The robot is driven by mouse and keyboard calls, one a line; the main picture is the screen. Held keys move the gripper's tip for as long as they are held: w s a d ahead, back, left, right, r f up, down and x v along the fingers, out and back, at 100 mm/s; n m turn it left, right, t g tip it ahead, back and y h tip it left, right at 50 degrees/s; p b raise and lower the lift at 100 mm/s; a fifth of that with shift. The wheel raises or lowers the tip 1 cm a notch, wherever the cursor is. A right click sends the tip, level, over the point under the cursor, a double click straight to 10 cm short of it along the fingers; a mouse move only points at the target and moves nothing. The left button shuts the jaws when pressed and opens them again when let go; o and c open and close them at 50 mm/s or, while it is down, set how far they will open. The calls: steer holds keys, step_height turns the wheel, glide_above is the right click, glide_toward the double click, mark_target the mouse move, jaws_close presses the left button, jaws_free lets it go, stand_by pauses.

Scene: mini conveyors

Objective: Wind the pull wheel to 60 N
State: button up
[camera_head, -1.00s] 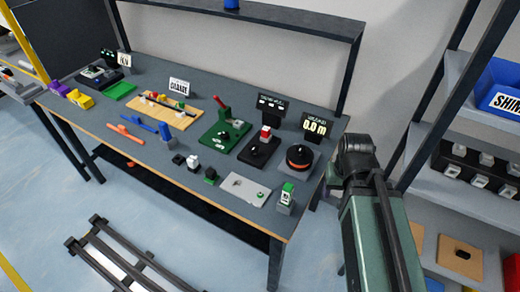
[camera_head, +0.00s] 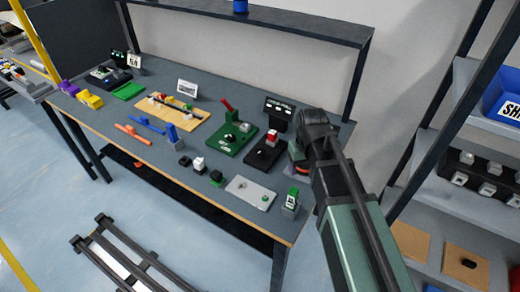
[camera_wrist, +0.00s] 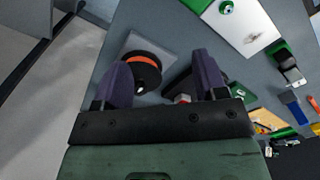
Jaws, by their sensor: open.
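The crimp-pull station, a black base with a red-and-white block (camera_head: 272,137), stands on the bench below a dark display (camera_head: 279,108). Its small white digits are too small to read. Beside it a black round wheel with an orange band (camera_head: 297,150) is mostly hidden by my arm. The red-and-white block (camera_wrist: 182,98) shows low between the fingers.
A green base with a red lever (camera_head: 228,104) stands left of the station. A light grey plate (camera_head: 238,190) and a green-and-white block (camera_head: 291,200) lie nearer the front edge. A shelf rack with a blue bin (camera_head: 508,105) stands at the right.

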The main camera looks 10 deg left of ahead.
mark_target(259, 151)
steer(key=w+a+n, duration=1.2)
steer(key=w+a, duration=0.4)
steer(key=f+n+b, duration=0.1)
steer(key=f+b, duration=0.2)
steer(key=f+n+b, duration=0.1)
steer(key=f+b, duration=0.3)
steer(key=f+n+b, duration=0.2)
steer(key=f+b, duration=0.2)
steer(key=shift+s+d, duration=0.1)
steer(key=shift+d, duration=0.1)
steer(key=shift+r, duration=0.15)
steer(key=shift+c, duration=0.4)
steer(key=c, duration=0.9)
steer(key=shift+o, duration=0.2)
